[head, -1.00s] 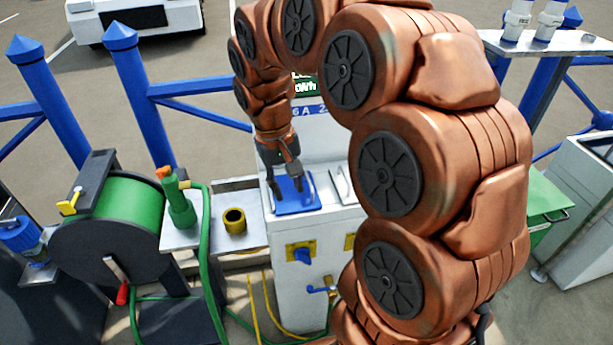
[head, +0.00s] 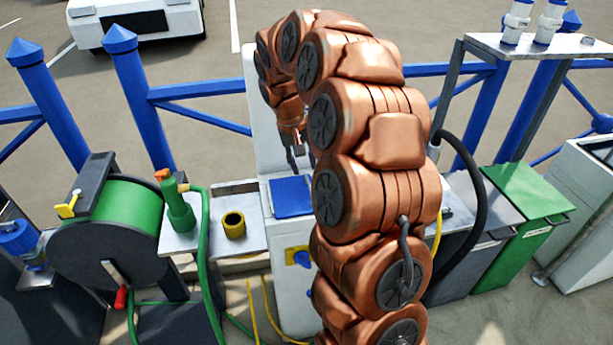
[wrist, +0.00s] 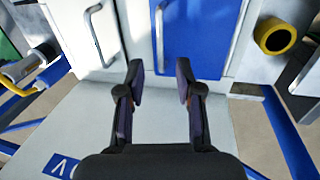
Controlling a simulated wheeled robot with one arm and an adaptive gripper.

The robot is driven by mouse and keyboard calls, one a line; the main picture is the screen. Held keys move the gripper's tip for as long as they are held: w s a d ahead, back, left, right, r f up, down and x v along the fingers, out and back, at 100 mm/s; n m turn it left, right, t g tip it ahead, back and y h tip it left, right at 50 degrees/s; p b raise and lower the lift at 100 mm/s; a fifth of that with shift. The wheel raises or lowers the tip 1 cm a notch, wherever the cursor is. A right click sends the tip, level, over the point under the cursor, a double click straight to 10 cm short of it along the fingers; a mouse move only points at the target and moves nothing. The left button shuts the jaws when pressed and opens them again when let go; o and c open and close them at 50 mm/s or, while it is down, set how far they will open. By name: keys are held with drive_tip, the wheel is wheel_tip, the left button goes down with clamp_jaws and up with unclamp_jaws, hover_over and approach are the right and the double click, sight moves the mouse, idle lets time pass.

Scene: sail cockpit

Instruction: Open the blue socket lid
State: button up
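The blue socket lid (head: 291,197) lies flat and looks closed on top of the white pedestal (head: 290,240). In the wrist view the blue lid (wrist: 205,38) is ahead and slightly right, with a metal bar handle (wrist: 160,38) along its left edge. My gripper (head: 293,160) hangs above the far edge of the lid in the head view. In the wrist view my gripper (wrist: 160,78) is open, its two fingers apart and empty, with the handle ahead between their lines. Contact with the handle is not visible.
A white lid with its own handle (wrist: 93,36) sits left of the blue one in the wrist view. A yellow ring (head: 233,224) stands on a shelf beside the pedestal. A green hose reel (head: 123,220) is at left; a green bin (head: 525,205) is at right.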

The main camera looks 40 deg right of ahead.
sight(309, 182)
drive_tip(key=f, duration=0.3)
drive_tip(key=d+f+p, duration=0.1)
drive_tip(key=f, duration=0.1)
drive_tip(key=shift+s+f, duration=0.15)
drive_tip(key=shift+s, duration=0.05)
clamp_jaws()
idle(0.5)
